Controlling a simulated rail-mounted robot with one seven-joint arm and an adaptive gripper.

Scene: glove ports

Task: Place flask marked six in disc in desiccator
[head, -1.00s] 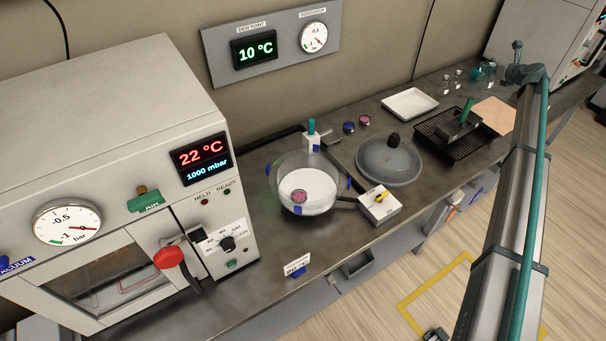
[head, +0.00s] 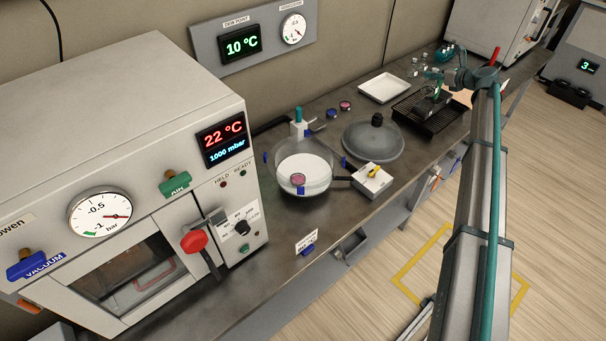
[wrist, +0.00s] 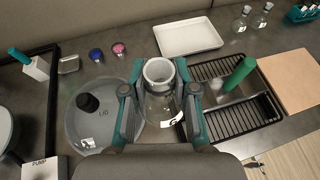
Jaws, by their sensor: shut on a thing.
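My gripper (wrist: 160,92) is shut on a clear glass flask (wrist: 162,109) with a pale, thick-rimmed neck. A dark mark shows low on the flask, partly cut off, so I cannot read it surely. In the wrist view it hangs between the grey lid and the wire rack. In the head view my gripper is small, above the rack. The desiccator is a clear glass bowl (head: 323,181) holding a white disc (head: 305,162). A small pink-topped jar (head: 298,179) sits at the disc's front. Its lid (head: 365,142), also in the wrist view (wrist: 95,125), lies on the bench.
A pump box (head: 372,182) stands right of the bowl. A white tray (wrist: 188,40) and blue and pink small jars (wrist: 96,54) lie behind. The wire rack (wrist: 240,115) holds a green-handled thing. More flasks (wrist: 242,19) stand at the back. The oven (head: 120,110) flanks the bowl's left.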

